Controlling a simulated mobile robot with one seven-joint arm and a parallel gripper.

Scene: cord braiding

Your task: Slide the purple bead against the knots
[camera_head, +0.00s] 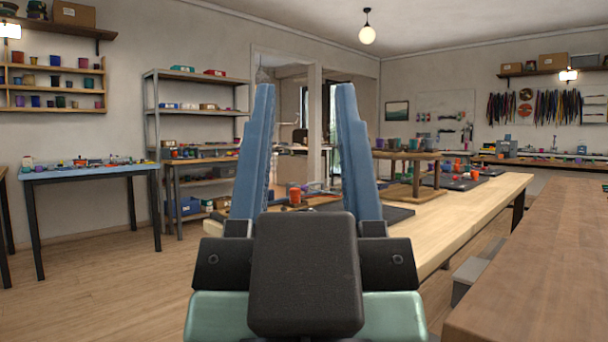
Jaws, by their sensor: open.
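My gripper (306,100) fills the middle of the head view. Its two blue fingers stand upright and apart, with nothing between them. Behind them is a long light wooden table (455,215). A wooden stand (405,170) with several small cups on top stands on it. Small orange items lie near the gripper's line of sight, partly hidden by the fingers. I cannot make out a purple bead on a cord or any knots from here.
A brown wooden bench top (550,260) is close on the right. A blue-topped table (88,172) and a grey shelf unit (195,120) stand at the left. The wooden floor (110,280) at front left is clear.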

